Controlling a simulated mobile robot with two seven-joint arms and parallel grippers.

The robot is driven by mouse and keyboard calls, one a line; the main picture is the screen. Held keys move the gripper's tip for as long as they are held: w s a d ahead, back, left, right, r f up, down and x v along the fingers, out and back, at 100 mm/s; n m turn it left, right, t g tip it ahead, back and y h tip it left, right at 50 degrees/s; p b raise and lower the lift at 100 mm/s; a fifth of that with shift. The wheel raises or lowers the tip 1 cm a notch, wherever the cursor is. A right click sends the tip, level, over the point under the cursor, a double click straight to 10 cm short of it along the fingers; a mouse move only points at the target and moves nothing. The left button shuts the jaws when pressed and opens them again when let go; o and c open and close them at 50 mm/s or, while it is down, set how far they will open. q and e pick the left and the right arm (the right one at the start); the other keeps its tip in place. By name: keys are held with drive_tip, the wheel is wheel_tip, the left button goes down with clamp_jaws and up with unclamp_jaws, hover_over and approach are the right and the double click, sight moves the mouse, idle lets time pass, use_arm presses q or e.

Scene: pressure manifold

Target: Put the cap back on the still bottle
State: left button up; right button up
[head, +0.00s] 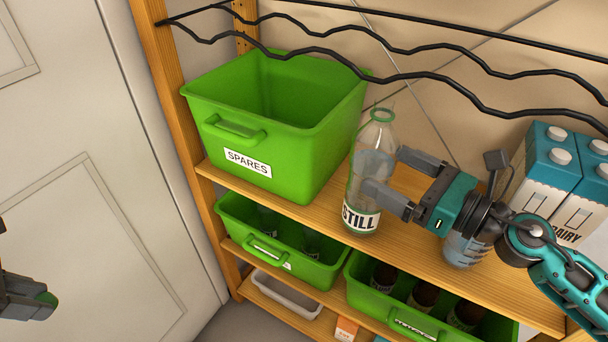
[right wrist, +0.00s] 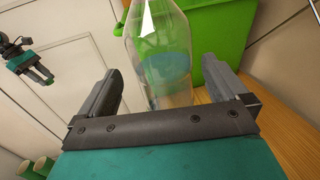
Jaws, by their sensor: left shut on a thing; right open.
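The STILL bottle (head: 362,165) is clear, with a green ring at its open, uncapped top. It stands upright on the wooden shelf and also shows in the right wrist view (right wrist: 162,60). My right gripper (head: 384,176) is open, with its fingers on either side of the bottle's body; in the right wrist view the fingers show gaps to it. My left gripper (head: 40,303) is at the far left edge of the head view, partly cut off, shut on a small green thing that looks like the cap (head: 48,300). It stays well away from the bottle.
A green SPARES bin (head: 300,150) stands close left of the bottle. Another clear bottle (head: 460,252) and DAIRY cartons (head: 555,190) stand to the right. Wavy black rails (head: 400,78) cross above. Green bins (head: 315,275) fill the shelf below. A white door is at left.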

sight(374, 159)
drive_tip(key=p+x, duration=0.1)
drive_tip(key=x, duration=0.2)
drive_tip(key=shift+w+r, duration=0.2)
drive_tip(key=shift+w, duration=0.1)
drive_tip(key=shift+w+a+f, duration=0.15)
drive_tip(key=shift+w+a, duration=0.25)
drive_tip(key=shift+a, duration=0.05)
clamp_jaws()
idle(0.6)
